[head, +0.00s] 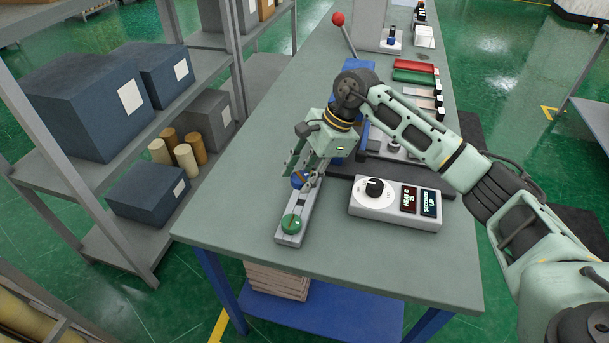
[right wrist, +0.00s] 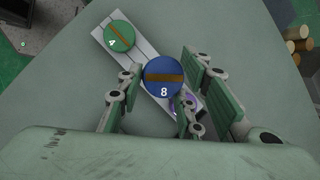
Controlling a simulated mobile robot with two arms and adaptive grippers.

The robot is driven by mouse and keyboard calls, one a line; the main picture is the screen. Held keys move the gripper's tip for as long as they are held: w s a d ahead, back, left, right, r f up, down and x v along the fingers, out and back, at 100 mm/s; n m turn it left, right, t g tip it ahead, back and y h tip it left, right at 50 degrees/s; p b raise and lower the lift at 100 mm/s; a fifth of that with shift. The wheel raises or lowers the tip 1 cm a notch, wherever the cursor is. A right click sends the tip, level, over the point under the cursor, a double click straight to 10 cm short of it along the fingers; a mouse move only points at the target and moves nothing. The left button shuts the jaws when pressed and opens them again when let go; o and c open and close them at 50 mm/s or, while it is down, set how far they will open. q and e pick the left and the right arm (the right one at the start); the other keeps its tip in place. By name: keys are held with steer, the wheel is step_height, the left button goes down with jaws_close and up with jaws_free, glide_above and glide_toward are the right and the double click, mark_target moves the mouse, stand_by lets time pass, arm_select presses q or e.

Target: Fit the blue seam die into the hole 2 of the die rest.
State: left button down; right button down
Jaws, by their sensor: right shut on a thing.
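The blue seam die (head: 298,181) is a round disc; in the right wrist view the blue die (right wrist: 163,91) shows an 8 and a brown bar. My right gripper (head: 304,172) points down and is shut on it, over the grey die rest (head: 287,239). In the wrist view the die looks larger than the green die (right wrist: 119,37), so it seems to be above the die rest (right wrist: 101,35). The green die, marked 4, sits at the rest's near end. A purple patch (right wrist: 182,104) shows beside the blue die, partly behind a finger. The hole under the blue die is hidden.
A white control box (head: 394,199) with a black dial and displays stands right of the rest. A sealing machine with a red-knobbed lever (head: 339,20) is behind. The table's front-left area is clear. Shelves with blue boxes (head: 86,104) stand left.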

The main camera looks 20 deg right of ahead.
steer(key=shift+f+b, duration=1.25)
steer(key=shift+f, duration=0.05)
steer(key=shift+f+b, duration=0.95)
steer(key=shift+f, duration=0.25)
steer(key=shift+b, duration=0.5)
steer(key=shift+f+b, duration=0.6)
steer(key=shift+f, duration=0.05)
steer(key=c, duration=1.2)
jaws_free()
steer(key=shift+o, duration=0.2)
step_height(320, 180, up, 10)
steer(key=shift+r, duration=0.1)
